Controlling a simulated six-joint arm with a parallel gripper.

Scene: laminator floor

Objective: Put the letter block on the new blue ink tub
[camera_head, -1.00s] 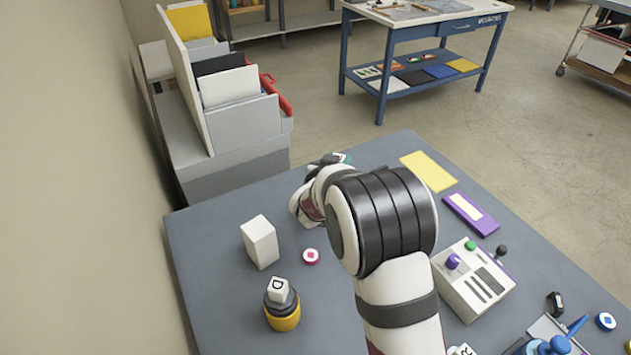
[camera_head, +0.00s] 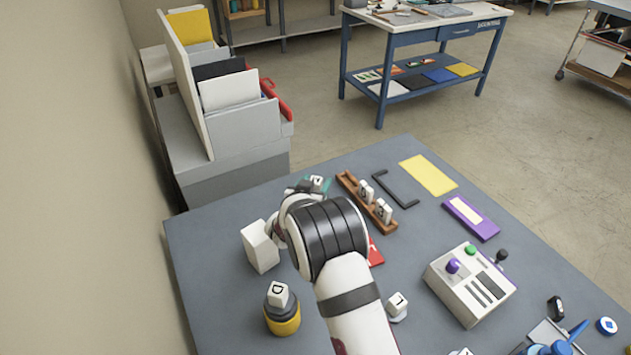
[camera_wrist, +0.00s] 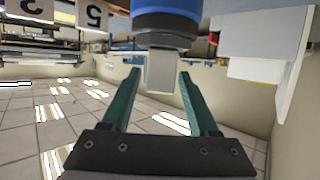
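In the wrist view, which is upside down, a pale letter block (camera_wrist: 160,72) sits against the dark lid of the blue ink tub (camera_wrist: 167,20). It is upright between my gripper's (camera_wrist: 160,76) teal fingers, with a narrow gap on each side. The fingers are open. In the head view, the block (camera_head: 316,181) shows beside the teal fingertips (camera_head: 325,187), beyond my wrist. Its letter is too small to read. My arm hides the blue tub there.
A yellow tub (camera_head: 282,320) with a "D" block (camera_head: 278,293) stands front left, near a white box (camera_head: 260,246). A brown rack (camera_head: 352,193) holds letter blocks right of my gripper. A control box (camera_head: 468,285) and purple tray (camera_head: 470,218) stand further right.

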